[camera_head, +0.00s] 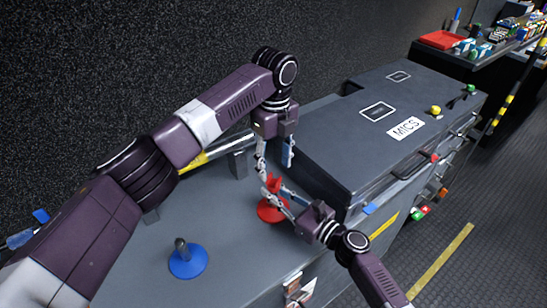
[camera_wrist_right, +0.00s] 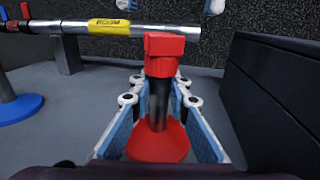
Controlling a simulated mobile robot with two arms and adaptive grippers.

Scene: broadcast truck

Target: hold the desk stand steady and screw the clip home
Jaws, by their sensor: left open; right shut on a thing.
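The red desk stand (camera_wrist_right: 157,143) stands upright on the grey top, with a round red base (camera_head: 270,211) and a dark post (camera_wrist_right: 158,104). The red clip (camera_wrist_right: 163,54) sits at the top of the post; it also shows in the head view (camera_head: 274,183). I cannot tell how far it is screwed down. My right gripper (camera_head: 275,196) is shut on the stand's post from the front right, below the clip. My left gripper (camera_head: 275,164) points down above the clip, open and empty. Its fingertips show at the top of the right wrist view (camera_wrist_right: 171,5).
A silver tube with a yellow label (camera_wrist_right: 110,27) lies behind the stand on a dark support (camera_wrist_right: 67,55). A blue stand (camera_head: 187,260) stands at the front left. The large grey MICS case (camera_head: 345,150) rises close on the right. The top between the stands is clear.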

